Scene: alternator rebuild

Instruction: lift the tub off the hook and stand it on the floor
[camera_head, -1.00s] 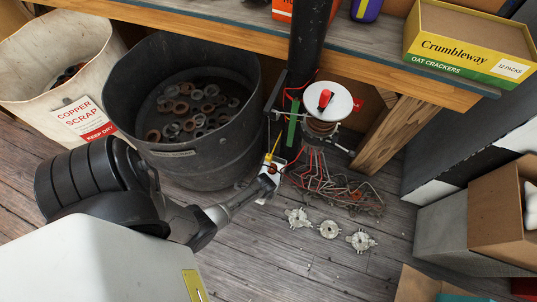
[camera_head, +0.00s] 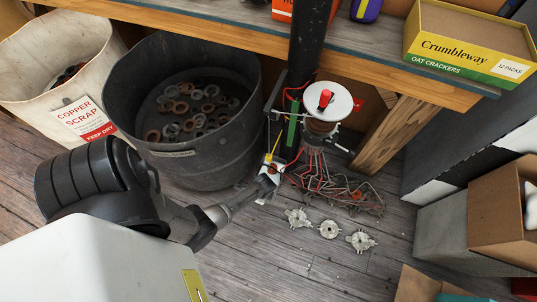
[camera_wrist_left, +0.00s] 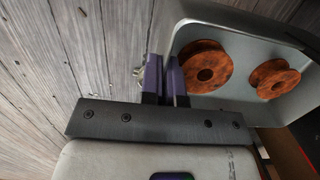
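The tub (camera_head: 266,198) is small and pale, beside the dark post in the head view, low above the floor. The left wrist view shows its pale grey inside (camera_wrist_left: 236,34) with two rust-brown spools (camera_wrist_left: 205,70). My left gripper (camera_head: 264,186) reaches it from the lower left. In the wrist view its two purple fingers (camera_wrist_left: 165,78) stand close together on either side of the tub's wall, shut on it. A yellow strip (camera_head: 273,148) rises just above the tub. I cannot make out the hook, or whether the tub touches it. My right gripper is not in view.
A large dark bin (camera_head: 180,168) of rings stands close on the left, with a white copper scrap bin (camera_head: 38,75) beyond. A red-and-white wire spool stand (camera_head: 325,105) and tangled wires are at the right. Several metal plates (camera_head: 328,229) lie on the floor.

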